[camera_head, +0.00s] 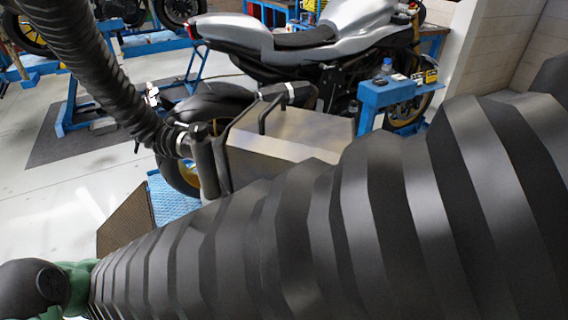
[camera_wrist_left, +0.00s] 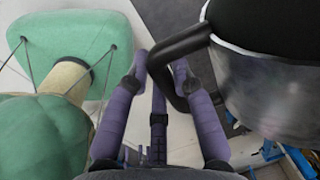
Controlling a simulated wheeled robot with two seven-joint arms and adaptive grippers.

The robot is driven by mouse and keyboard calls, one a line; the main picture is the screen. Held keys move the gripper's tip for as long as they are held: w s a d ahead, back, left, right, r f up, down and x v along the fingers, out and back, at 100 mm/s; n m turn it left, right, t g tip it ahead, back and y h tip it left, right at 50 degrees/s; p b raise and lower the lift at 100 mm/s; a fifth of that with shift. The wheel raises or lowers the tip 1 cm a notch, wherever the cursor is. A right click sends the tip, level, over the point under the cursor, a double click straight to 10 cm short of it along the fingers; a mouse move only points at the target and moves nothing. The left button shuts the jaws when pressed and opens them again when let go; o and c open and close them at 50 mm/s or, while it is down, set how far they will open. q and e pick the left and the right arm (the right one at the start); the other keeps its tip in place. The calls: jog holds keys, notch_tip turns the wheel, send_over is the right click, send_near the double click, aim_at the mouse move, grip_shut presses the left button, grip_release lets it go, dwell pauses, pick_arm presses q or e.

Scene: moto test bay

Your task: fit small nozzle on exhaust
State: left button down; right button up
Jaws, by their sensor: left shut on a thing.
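In the left wrist view my left gripper (camera_wrist_left: 160,72) has purple fingers shut on a bent black handle (camera_wrist_left: 190,44). The handle joins a rounded body with a black top and a glossy grey side (camera_wrist_left: 275,90), which looks like the small nozzle; much of it is cut off at the right edge. The grey motorcycle (camera_head: 310,38) stands in the head view. Its exhaust outlet cannot be made out. Neither of my grippers can be made out in the head view.
A large black ribbed hose (camera_head: 300,225) crosses the front of the head view and blocks much of it. A second ribbed hose (camera_head: 95,65) hangs at left. A grey metal box (camera_head: 275,138) with a handle is behind. A blue stand (camera_head: 385,92) carries a bottle.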

pick_arm(q)
jog(key=shift+s+d+r, duration=0.25)
jog(key=shift+s+d, duration=0.15)
jog(key=shift+s, duration=0.25)
jog(key=shift+s+d+r, duration=0.25)
jog(key=shift+s+d, duration=0.2)
jog(key=shift+s, duration=0.2)
jog(key=shift+s+d+r, duration=0.25)
jog(key=shift+s+d, duration=0.15)
jog(key=shift+s, duration=0.25)
